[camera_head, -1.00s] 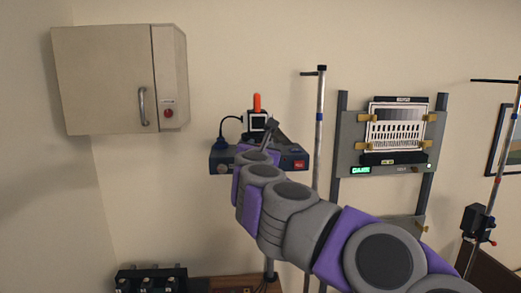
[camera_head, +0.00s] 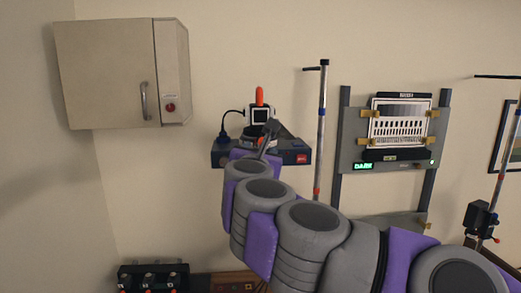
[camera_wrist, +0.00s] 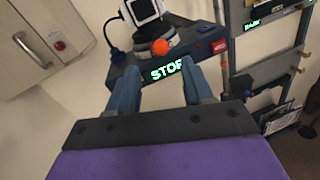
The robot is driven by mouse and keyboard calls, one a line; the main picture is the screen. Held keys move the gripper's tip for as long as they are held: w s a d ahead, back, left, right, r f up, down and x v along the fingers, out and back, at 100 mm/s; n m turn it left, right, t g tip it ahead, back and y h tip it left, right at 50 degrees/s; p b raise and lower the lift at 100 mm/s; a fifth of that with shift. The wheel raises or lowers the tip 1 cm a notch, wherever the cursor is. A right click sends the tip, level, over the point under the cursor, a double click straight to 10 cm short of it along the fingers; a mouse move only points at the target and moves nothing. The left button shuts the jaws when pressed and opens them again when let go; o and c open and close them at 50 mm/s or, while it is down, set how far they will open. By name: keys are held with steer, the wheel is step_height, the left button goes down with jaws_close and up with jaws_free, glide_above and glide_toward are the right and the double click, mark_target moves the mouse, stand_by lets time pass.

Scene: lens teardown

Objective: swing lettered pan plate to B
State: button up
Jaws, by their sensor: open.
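A dark blue-grey box (camera_head: 298,157) is at the wall, with a small white-framed square unit (camera_head: 259,115) and an upright orange-tipped lever (camera_head: 260,95) above it. The lettered plate cannot be made out clearly; no letter B is legible. My gripper (camera_head: 271,130) is in front of the box, partly hidden by my arm. In the wrist view my gripper (camera_wrist: 163,84) is open and empty, its fingers below the orange end, apart from it.
A wall cabinet (camera_head: 105,75) hangs at left. A metal pole (camera_head: 320,130) stands just right of the box. A rack (camera_head: 360,165) with a slotted white panel (camera_head: 398,129) and a lit "DARK" display is farther right. A black unit (camera_head: 153,278) sits low at left.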

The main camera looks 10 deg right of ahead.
steer(key=s+a, duration=0.1)
steer(key=s, duration=0.7)
steer(key=shift+a, duration=0.35)
